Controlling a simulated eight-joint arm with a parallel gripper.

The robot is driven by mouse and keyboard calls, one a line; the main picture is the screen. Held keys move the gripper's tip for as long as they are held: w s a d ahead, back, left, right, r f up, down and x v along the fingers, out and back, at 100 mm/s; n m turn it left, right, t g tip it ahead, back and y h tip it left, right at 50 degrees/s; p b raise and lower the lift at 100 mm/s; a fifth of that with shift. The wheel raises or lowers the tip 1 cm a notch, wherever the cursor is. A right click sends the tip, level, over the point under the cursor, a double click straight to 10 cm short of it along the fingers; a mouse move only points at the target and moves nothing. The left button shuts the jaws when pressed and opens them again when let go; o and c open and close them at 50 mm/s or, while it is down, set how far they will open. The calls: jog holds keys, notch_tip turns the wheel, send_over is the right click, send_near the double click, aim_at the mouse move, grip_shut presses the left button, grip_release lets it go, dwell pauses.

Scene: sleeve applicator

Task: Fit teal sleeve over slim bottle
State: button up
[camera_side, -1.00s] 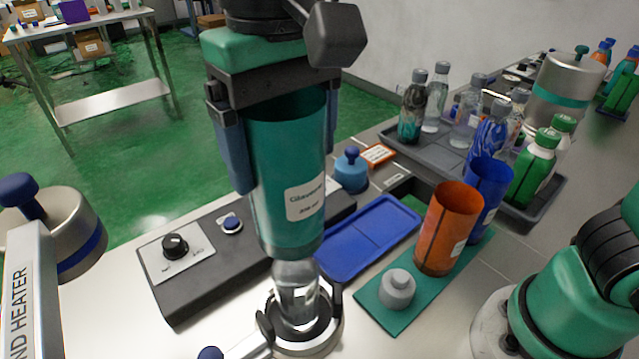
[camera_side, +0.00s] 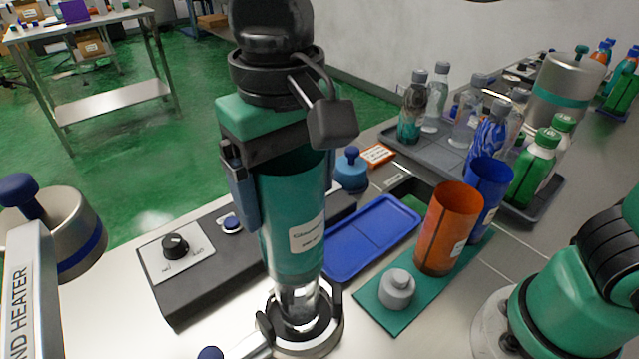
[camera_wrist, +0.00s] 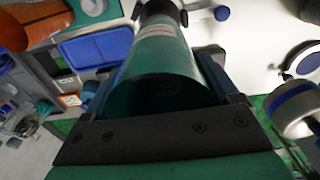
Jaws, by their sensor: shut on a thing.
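The teal sleeve (camera_side: 292,225), an open tube with a white label, is held upright in my gripper (camera_side: 288,190), whose fingers are shut on its upper part. In the wrist view the teal sleeve (camera_wrist: 160,65) lies between the fingers of my gripper (camera_wrist: 160,90), and I look into its dark open end. The clear slim bottle (camera_side: 299,302) stands in a round holder (camera_side: 318,335) directly below. Only the bottle's lower part shows under the sleeve's bottom edge. The upper part is hidden, apparently inside the sleeve.
A black control box (camera_side: 205,290) stands left of the holder. A blue tray (camera_side: 372,235) lies behind it. Bottles crowd a grey tray (camera_side: 545,200).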

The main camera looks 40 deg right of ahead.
jog(key=shift+f, duration=2.5)
jog(key=o, duration=1)
jog(key=shift+r, duration=0.15)
notch_tip(320, 180, up, 11)
